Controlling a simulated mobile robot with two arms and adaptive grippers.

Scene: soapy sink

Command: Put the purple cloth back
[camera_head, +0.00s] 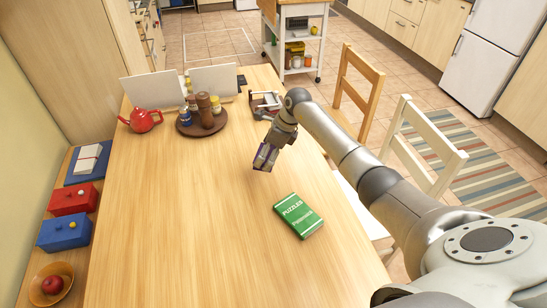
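My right gripper (266,158) reaches over the middle of the wooden table, pointing down. A small patch of purple, the purple cloth (262,155), shows between its fingers, which look shut on it. Most of the cloth is hidden by the fingers. The gripper is left of and beyond a green puzzle book (298,215). A small metal and dark rack (266,104) stands farther back at the table's right edge, partly behind my wrist. My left gripper is not in view.
A round brown tray (183,128) with jars and mills, a red teapot (141,120) and white upright panels stand at the back left. Red (73,200) and blue (64,232) boxes line the left side. Chairs stand along the right edge. The near table is clear.

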